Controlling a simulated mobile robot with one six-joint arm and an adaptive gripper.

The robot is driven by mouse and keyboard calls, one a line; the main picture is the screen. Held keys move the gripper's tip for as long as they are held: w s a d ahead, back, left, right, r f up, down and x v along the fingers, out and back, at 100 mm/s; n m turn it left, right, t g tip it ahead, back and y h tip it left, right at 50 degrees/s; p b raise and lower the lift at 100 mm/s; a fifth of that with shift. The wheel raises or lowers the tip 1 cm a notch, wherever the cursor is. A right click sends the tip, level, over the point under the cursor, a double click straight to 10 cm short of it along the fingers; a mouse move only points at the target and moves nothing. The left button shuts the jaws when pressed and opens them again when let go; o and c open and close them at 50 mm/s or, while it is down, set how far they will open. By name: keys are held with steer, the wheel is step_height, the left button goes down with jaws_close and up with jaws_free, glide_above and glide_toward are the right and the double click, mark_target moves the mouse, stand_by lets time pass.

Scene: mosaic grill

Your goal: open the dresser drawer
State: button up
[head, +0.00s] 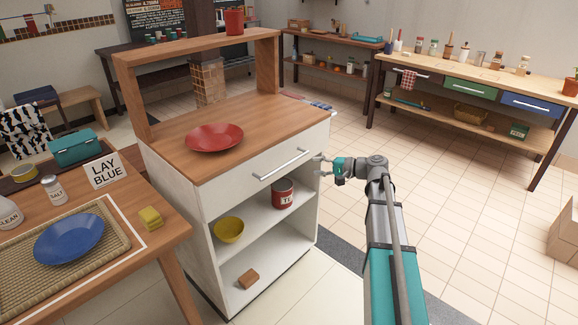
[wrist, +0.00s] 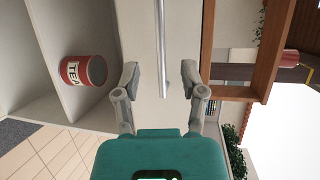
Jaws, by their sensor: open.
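The dresser (head: 160,155) is white with a wooden top, and its single drawer (head: 228,192) sits flush above the open shelves. A straight metal handle (head: 281,164) runs across the drawer front. In the wrist view the handle (wrist: 162,45) stands as an upright bar against the pale drawer front (wrist: 137,28). My gripper (head: 320,167) is open and empty near the right end of the handle. In the wrist view the fingertips of my gripper (wrist: 160,76) are on either side of the handle's end, with gaps on both sides. Whether they reach the handle's depth I cannot tell.
A red plate (head: 214,137) lies on the dresser top. The shelves hold a red tea can (head: 283,193), a yellow bowl (head: 229,230) and a brown block (head: 248,279). A table (head: 176,229) stands close at the left.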

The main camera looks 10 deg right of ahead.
mark_target(286, 164)
steer(key=b+x, duration=0.2)
steer(key=x, duration=0.9)
steer(key=shift+w+a, duration=0.2)
steer(key=shift+a, duration=0.05)
jaws_close()
